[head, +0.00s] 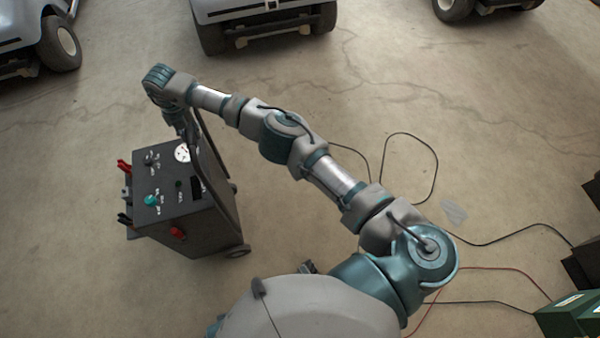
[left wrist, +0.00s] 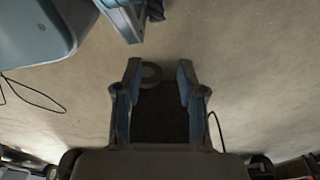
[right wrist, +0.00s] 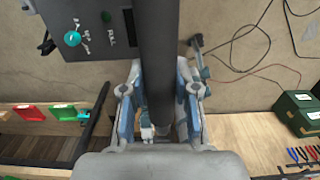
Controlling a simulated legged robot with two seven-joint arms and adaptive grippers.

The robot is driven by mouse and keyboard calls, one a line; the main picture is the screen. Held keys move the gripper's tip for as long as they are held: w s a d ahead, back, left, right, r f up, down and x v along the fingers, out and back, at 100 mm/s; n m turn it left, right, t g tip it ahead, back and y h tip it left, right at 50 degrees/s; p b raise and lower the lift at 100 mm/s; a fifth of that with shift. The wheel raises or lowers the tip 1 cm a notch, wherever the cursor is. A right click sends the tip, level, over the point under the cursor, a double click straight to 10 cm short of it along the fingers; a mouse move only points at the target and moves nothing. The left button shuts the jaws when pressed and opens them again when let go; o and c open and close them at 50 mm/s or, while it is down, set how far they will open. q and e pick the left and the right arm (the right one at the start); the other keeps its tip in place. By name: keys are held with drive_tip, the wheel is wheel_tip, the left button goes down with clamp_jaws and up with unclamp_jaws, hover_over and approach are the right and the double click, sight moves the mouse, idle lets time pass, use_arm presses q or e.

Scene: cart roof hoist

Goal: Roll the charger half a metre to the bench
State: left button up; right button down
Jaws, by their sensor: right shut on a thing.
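The charger (head: 165,190) is a dark grey box on wheels, standing upright on the floor at the left of the head view. Its top carries a dial, knobs and labels; red and black clamps hang at its side. My right gripper (head: 186,125) is at its upright handle. In the right wrist view my right gripper (right wrist: 162,88) is shut on the thick dark handle bar (right wrist: 156,45), beside the charger's panel (right wrist: 80,30). My left gripper (left wrist: 158,80) shows only in its wrist view, fingers apart, over the floor. A wooden bench top (right wrist: 245,140) appears in the right wrist view.
Carts (head: 265,20) stand along the top of the head view. Cables (head: 480,240) lie looped on the floor right of the charger. A green box (head: 572,315) is at lower right. Red and green bins (right wrist: 35,112) show in the right wrist view. Floor left of the charger is clear.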

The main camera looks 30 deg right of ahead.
drive_tip(key=shift+w+a+b, duration=0.2)
drive_tip(key=shift+a+b, duration=0.4)
drive_tip(key=shift+b, duration=0.1)
use_arm(q)
drive_tip(key=w+r+b, duration=0.2)
drive_tip(key=r, duration=0.7)
drive_tip(key=w+r+b, duration=0.2)
drive_tip(key=r+b, duration=0.1)
drive_tip(key=r, duration=0.6)
drive_tip(key=shift+w+d+r+t+b, duration=0.25)
drive_tip(key=shift+w+r+t+b, duration=0.1)
drive_tip(key=shift+t, duration=0.05)
use_arm(e)
drive_tip(key=shift+w+a, duration=0.15)
drive_tip(key=shift+a, duration=0.5)
drive_tip(key=shift+w+a, duration=0.15)
drive_tip(key=shift+a, duration=0.45)
